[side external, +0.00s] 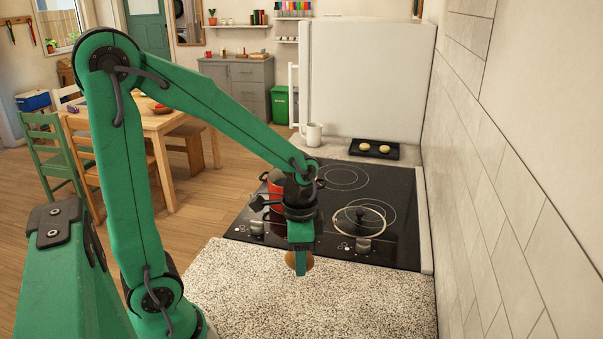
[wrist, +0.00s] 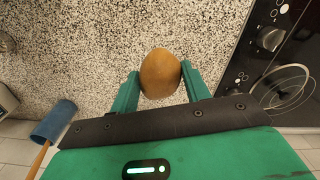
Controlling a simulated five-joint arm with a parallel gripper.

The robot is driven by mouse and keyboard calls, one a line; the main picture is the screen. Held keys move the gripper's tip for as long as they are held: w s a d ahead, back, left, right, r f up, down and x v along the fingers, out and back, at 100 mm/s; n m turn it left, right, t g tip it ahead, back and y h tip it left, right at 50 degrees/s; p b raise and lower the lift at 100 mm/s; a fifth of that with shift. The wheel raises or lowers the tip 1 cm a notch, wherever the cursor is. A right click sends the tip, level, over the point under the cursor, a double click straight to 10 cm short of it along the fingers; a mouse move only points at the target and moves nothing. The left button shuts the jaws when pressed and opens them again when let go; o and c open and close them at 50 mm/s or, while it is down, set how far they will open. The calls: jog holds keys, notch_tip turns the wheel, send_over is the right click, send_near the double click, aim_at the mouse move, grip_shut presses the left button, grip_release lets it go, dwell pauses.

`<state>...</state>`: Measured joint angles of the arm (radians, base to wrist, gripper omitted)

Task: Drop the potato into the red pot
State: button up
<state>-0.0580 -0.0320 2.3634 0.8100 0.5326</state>
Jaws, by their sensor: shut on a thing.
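The potato (wrist: 160,73) is brown and rounded, held between the two green fingers of my gripper (wrist: 160,85) in the wrist view. In the side view my gripper (side external: 300,262) points down over the speckled counter, in front of the stove, and part of the potato (side external: 292,260) shows beside the finger. The gap between the potato and the counter is hard to judge. The red pot (side external: 277,190) stands on the left of the black stove, behind my gripper and partly hidden by my arm. Its inside is mostly hidden. The pot is not recognisable in the wrist view.
The black stove (side external: 390,205) bears a glass lid (side external: 359,220) on its right side. Behind it are a white mug (side external: 312,134) and a dark tray (side external: 374,149) with two round pale items. A tiled wall (side external: 500,190) bounds the right.

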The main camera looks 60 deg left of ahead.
jog(key=shift+w+a, duration=0.1)
jog(key=shift+w, duration=0.05)
jog(key=w+a+r, duration=0.1)
jog(key=w+a, duration=0.1)
jog(key=w, duration=0.1)
jog(key=w+a+r, duration=0.1)
jog(key=w+a, duration=0.1)
jog(key=w, duration=0.1)
jog(key=w+a, duration=0.3)
jog(key=shift+w+r, duration=0.2)
jog(key=shift+r, duration=0.2)
jog(key=w+a, duration=0.3)
jog(key=a, duration=0.6)
jog(key=w+a, duration=0.3)
jog(key=a, duration=0.7)
jog(key=w+a+r, duration=0.1)
jog(key=w+a, duration=0.2)
jog(key=a, duration=0.7)
jog(key=shift+w+a, duration=0.1)
jog(key=shift+a, duration=0.05)
jog(key=shift+f, duration=2.95)
